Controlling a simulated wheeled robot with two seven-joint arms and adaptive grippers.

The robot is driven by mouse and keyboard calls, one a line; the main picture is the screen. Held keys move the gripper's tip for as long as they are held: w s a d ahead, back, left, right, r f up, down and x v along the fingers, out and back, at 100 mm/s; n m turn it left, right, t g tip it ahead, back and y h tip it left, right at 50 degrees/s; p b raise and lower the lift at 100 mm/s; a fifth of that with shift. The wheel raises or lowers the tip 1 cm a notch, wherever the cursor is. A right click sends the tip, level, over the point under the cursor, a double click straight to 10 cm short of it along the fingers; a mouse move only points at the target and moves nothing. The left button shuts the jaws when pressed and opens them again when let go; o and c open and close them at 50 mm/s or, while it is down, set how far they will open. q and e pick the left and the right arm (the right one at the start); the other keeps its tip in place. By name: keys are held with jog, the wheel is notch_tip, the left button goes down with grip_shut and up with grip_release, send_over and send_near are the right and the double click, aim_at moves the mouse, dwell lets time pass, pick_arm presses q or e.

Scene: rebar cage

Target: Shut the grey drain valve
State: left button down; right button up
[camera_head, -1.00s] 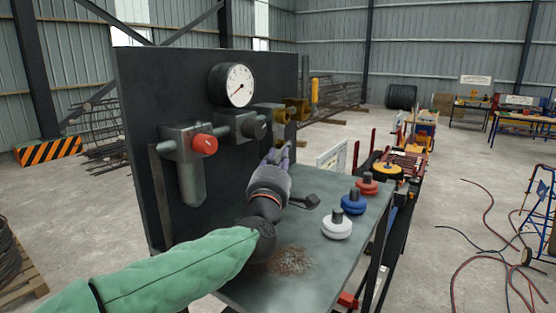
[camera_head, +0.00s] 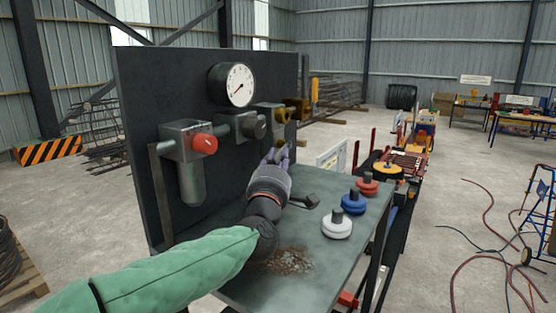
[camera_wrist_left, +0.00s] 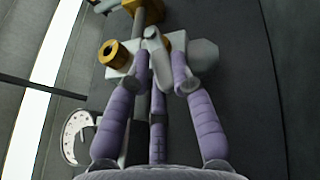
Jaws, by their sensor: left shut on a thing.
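My left gripper (camera_head: 274,157) reaches up to the fittings on the dark upright panel, below the brass parts. In the left wrist view its purple fingers (camera_wrist_left: 158,84) are closed around a pale grey lever-like handle (camera_wrist_left: 155,52), which I take to be the grey drain valve. The handle lies roughly along the fingers, in front of a light grey body. In the head view the gripper hides the handle, so its exact angle is hard to tell. My right gripper is not in view.
The panel (camera_head: 140,110) carries a gauge (camera_head: 232,85), a red knob (camera_head: 204,144), a dark grey knob (camera_head: 255,126) and brass fittings (camera_head: 281,115). White (camera_head: 337,228), blue (camera_head: 354,205) and red (camera_head: 367,187) round pieces stand on the bench (camera_head: 320,262) at right.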

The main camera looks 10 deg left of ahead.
pick_arm(q)
jog(key=shift+r, duration=0.1)
jog(key=c, duration=1.2)
grip_release()
jog(key=shift+v, duration=3.8)
